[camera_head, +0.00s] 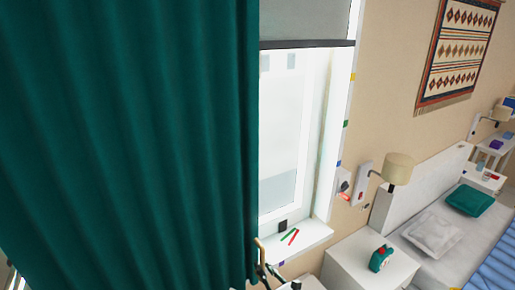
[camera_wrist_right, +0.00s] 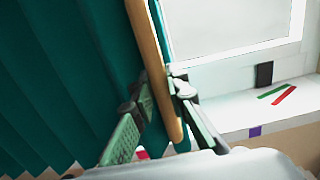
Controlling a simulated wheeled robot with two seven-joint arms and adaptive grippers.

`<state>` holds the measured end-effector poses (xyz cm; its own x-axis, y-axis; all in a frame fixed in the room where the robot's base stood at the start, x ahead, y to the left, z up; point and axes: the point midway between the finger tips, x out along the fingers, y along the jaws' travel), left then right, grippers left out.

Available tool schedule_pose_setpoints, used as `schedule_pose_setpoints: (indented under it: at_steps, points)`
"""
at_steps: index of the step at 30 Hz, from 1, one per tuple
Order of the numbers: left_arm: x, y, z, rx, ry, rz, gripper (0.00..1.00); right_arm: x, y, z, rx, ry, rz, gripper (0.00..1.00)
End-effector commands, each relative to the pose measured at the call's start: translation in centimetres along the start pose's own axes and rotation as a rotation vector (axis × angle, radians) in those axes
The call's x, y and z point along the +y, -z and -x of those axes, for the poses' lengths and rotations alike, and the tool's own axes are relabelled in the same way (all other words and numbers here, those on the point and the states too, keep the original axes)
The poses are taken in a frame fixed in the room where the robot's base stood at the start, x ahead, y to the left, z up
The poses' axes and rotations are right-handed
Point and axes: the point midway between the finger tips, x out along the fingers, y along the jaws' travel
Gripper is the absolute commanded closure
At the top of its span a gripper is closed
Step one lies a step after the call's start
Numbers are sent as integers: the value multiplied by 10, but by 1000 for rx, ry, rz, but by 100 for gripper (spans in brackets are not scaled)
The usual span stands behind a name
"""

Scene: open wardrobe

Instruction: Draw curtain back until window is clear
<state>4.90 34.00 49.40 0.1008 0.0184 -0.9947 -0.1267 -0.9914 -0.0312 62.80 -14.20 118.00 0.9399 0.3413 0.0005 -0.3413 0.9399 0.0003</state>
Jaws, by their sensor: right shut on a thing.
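The dark green curtain (camera_head: 130,140) hangs in folds across the left half of the head view and covers the left part of the window. The right part of the window (camera_head: 284,140) is uncovered. A wooden pull bar (camera_wrist_right: 152,60) runs along the curtain's leading edge; its lower end shows in the head view (camera_head: 260,252). My right gripper (camera_head: 266,272) is at the bar, low by the sill. In the wrist view its fingers (camera_wrist_right: 165,108) are on either side of the bar, shut on it. My left gripper is not in view.
The white sill (camera_head: 305,238) holds a red and a green stick and a small dark block. To the right are a white nightstand (camera_head: 350,262) with a green clock (camera_head: 381,258), a wall lamp (camera_head: 398,168) and a bed (camera_head: 450,225).

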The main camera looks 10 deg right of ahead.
Motion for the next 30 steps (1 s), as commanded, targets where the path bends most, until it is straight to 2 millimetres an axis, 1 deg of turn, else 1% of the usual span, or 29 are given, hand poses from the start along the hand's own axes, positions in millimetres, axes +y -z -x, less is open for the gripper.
schedule_pose_setpoints:
  at_steps: [1,19,24,30]
  points:
    - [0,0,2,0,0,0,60,6,0,0,1,-2,-2,100]
    - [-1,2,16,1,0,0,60,56,0,0,2,-2,-2,100]
    - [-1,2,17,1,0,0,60,64,1,0,2,0,-1,100]
    - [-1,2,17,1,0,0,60,64,1,0,2,0,-1,100]
